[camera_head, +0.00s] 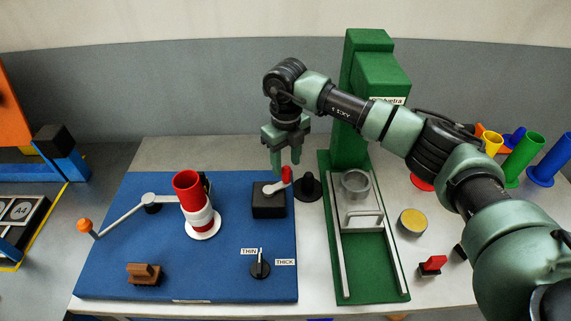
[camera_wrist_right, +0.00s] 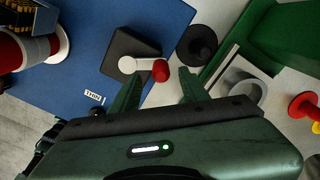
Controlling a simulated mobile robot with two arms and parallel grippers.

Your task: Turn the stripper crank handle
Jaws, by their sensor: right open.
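A black box (camera_head: 269,205) stands on the blue board (camera_head: 215,270). On top is a short light-grey crank arm (camera_head: 273,188) with an upright red handle (camera_head: 287,175). My right gripper (camera_head: 286,163) points down over the handle, fingers open. In the right wrist view the red handle (camera_wrist_right: 160,70) shows near the gap between the fingertips (camera_wrist_right: 158,78); I cannot tell whether they touch it. Further left, a longer crank arm (camera_head: 122,217) ends in an orange knob (camera_head: 85,226). My left gripper is out of view.
A red and white bobbin (camera_head: 199,207) stands left of the black box. A black cone-shaped stand (camera_head: 308,187) is close on its right, then a green machine (camera_head: 370,100). A THIN/THICK knob (camera_head: 260,265) is in front. Colored cones (camera_head: 523,155) stand far right.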

